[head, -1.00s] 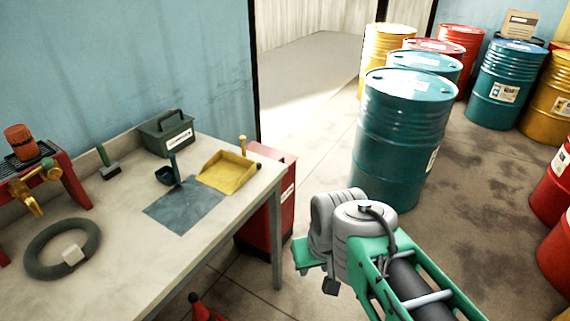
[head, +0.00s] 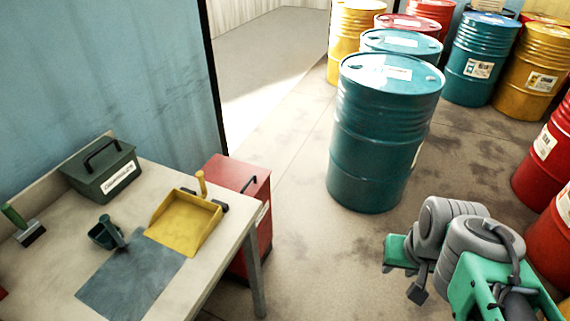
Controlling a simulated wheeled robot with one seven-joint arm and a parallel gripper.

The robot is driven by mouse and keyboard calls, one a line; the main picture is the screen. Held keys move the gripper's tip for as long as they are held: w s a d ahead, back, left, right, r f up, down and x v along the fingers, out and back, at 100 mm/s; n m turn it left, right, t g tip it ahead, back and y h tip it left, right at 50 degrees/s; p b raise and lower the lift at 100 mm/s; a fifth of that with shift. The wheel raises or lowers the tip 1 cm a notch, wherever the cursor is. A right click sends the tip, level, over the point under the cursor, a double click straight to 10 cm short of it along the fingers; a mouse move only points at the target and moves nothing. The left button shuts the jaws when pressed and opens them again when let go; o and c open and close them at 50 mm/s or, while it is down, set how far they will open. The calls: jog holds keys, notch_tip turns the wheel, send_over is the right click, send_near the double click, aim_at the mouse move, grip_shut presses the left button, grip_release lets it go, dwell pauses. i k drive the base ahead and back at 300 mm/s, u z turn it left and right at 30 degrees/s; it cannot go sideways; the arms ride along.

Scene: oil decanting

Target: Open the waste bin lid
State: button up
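The red waste bin (head: 262,232) stands on the floor at the right end of the workbench, partly hidden behind it. Its flat red lid (head: 236,173) looks shut. A small dark handle (head: 250,184) shows near the lid's right side. My gripper (head: 402,262) is at the lower right, over open floor, to the right of the bin and well apart from it. Its fingers are mostly hidden behind the wrist, so I cannot see whether they are open.
The workbench (head: 215,268) holds a yellow dustpan (head: 185,222), a green box (head: 102,170), a dark scoop (head: 107,233) and a grey cloth (head: 130,280). A teal drum (head: 380,135) stands behind my arm, with several more drums beyond and at right. Floor between bin and arm is clear.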

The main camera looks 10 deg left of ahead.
aim_at(246, 179)
jog(key=u, duration=0.1)
jog(key=i, duration=0.75)
jog(key=u, duration=0.95)
jog(key=i, duration=0.35)
jog(key=u, duration=0.35)
